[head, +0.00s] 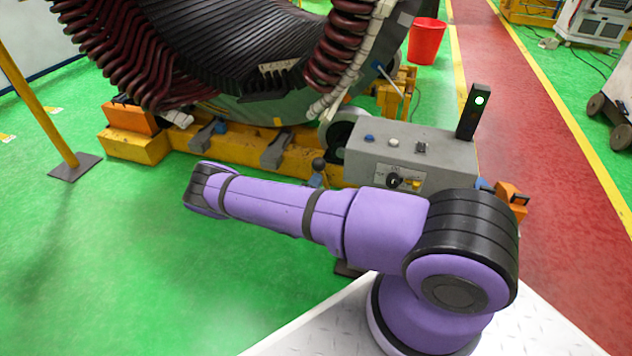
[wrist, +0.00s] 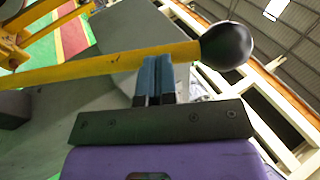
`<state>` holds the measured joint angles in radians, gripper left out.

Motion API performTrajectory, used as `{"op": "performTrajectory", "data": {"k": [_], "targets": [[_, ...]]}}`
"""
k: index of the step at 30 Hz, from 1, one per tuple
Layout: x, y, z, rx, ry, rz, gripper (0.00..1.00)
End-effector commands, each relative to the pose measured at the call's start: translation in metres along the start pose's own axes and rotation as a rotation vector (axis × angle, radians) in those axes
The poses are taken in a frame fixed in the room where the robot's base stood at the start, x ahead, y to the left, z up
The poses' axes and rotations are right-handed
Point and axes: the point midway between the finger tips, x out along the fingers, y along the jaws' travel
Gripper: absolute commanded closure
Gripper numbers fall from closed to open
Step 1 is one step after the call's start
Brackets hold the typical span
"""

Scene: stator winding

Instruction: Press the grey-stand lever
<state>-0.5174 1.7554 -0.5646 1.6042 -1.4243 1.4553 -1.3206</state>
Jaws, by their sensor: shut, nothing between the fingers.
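In the wrist view, a yellow lever bar (wrist: 90,66) runs across the picture from the left and ends in a black ball knob (wrist: 226,45). My gripper (wrist: 155,72) is shut and empty. Its blue-grey fingertips overlap the bar a little left of the knob; I cannot tell whether they touch it. A grey body (wrist: 60,115) lies behind the bar. In the head view, a small dark ball knob (head: 318,163) shows just above my purple forearm, left of the grey control box (head: 420,150).
A large stator with dark red coils (head: 110,50) rests on a yellow base (head: 235,147) behind my arm. A dark post with a lit light (head: 473,110) stands by the box. A yellow pole (head: 40,110) stands at left.

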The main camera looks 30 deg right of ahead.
Motion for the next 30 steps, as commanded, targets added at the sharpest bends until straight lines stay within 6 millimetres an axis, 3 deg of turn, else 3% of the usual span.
{"op": "performTrajectory", "data": {"k": [8,21,30], "targets": [[0.034,-0.003,0.006,-0.015,0.004,0.077,1.00],[0.145,0.013,0.028,-0.071,0.005,0.366,1.00],[0.190,0.031,0.037,-0.097,0.001,0.492,1.00]]}}
